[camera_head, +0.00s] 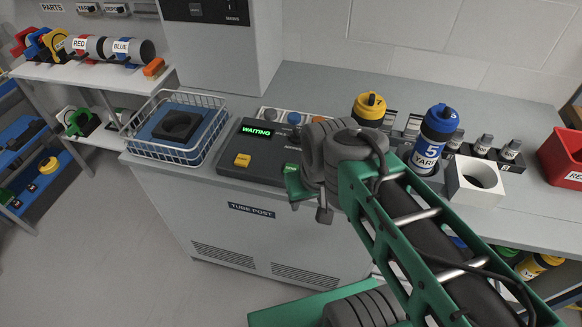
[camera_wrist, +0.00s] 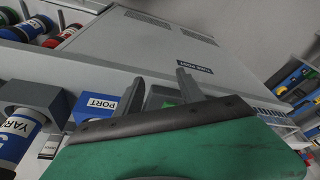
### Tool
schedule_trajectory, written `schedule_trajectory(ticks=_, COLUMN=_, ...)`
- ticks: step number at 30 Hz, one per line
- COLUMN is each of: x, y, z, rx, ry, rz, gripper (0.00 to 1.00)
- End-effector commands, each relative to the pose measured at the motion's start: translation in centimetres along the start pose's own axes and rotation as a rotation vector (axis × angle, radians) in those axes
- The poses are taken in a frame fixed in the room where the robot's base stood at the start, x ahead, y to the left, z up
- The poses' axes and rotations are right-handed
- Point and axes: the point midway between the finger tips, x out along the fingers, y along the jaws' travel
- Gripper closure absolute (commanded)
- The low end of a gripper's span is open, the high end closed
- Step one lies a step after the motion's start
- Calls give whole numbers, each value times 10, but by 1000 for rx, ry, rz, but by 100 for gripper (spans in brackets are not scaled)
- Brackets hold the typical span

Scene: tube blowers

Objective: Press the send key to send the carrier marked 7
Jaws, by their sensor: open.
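The dark console (camera_head: 235,170) on the tube post cabinet has a lit display (camera_head: 256,131) reading WAITING. A yellow key (camera_head: 242,160) sits at its left, and a small green key (camera_head: 291,168) shows beside my wrist. Key lettering is too small to read. My gripper (camera_wrist: 160,84) is open and empty, with both fingers in the wrist view; a green patch (camera_wrist: 170,104) shows behind them, contact unclear. In the head view my arm hides the console's right end. A blue carrier (camera_head: 436,130) marked 5 stands upright. I cannot make out a 7 on any carrier.
A wire basket (camera_head: 142,148) holding a blue tray with a black block is left of the console. A yellow-topped carrier (camera_head: 369,107), a white holder (camera_head: 472,182) and a red bin (camera_head: 563,158) stand to the right. The floor at front left is clear.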

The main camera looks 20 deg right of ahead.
Motion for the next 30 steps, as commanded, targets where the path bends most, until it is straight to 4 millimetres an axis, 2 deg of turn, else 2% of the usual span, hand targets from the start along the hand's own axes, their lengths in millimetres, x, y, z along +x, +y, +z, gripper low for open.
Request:
schedule_trajectory(ticks=2, x=0, y=0, z=0, rx=0, ry=0, rz=0, gripper=62)
schedule_trajectory(ticks=16, x=0, y=0, z=0, rx=0, ry=0, rz=0, gripper=100)
schedule_trajectory(ticks=30, x=0, y=0, z=0, rx=0, ry=0, rz=0, gripper=100)
